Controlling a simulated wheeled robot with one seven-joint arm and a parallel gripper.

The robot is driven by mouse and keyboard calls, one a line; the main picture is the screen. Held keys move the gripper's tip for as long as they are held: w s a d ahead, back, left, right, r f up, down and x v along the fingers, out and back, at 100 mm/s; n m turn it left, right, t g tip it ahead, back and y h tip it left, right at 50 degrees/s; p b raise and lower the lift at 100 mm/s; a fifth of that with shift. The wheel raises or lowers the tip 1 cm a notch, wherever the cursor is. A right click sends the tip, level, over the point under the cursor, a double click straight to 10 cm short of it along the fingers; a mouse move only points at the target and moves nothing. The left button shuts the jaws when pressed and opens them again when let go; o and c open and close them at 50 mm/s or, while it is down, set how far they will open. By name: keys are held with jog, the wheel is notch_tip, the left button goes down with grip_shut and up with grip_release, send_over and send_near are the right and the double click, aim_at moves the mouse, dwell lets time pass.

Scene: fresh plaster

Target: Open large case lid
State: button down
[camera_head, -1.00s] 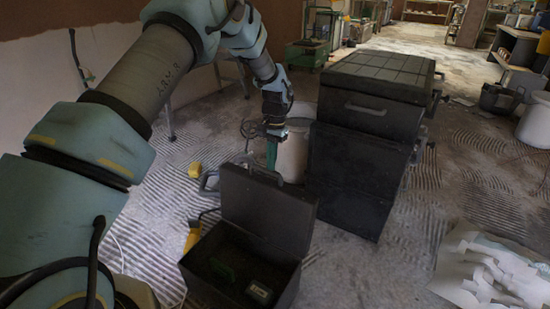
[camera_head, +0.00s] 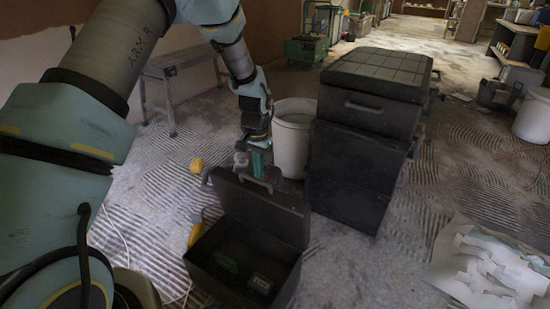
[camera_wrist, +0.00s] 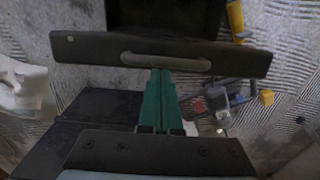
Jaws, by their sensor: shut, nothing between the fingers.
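A dark case (camera_head: 205,262) stands open on the floor in the head view, with its lid (camera_head: 262,212) raised upright. A grey handle (camera_head: 256,184) is on the lid's upper edge. In the wrist view the lid edge (camera_wrist: 90,44) and the handle (camera_wrist: 165,62) lie just beyond my fingertips. My gripper (camera_head: 258,172) is behind the raised lid, close to the handle. Its teal fingers (camera_wrist: 159,74) are pressed together and empty. I cannot tell whether they touch the handle. Small items, one of them green (camera_head: 228,262), lie in the case.
A tall stack of black cases (camera_head: 350,165) with a closed ribbed top stands right of the open case. A white bucket (camera_head: 292,140) is behind my gripper. A yellow tool (camera_head: 195,232) and a yellow block (camera_head: 197,165) lie left. White sheets (camera_head: 490,268) lie right.

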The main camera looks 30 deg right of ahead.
notch_tip(320, 180, up, 11)
jog(key=p, duration=0.2)
jog(key=w+a+r+n, duration=0.1)
jog(key=a+r+n, duration=0.2)
jog(key=a, duration=0.7)
jog(key=w+a+r+n, duration=0.1)
jog(key=a+r+n, duration=0.15)
jog(key=a, duration=0.85)
jog(key=s+a+r+n+t, duration=0.1)
jog(key=s+a+r+n, duration=0.2)
jog(key=a, duration=0.5)
jog(key=s+a+n+t, duration=0.1)
jog(key=s+a+n, duration=0.2)
jog(key=s+a, duration=0.35)
notch_tip(320, 180, up, 24)
jog(key=p, duration=2.4)
jog(key=shift+w+a, duration=0.35)
jog(key=shift+a, duration=0.1)
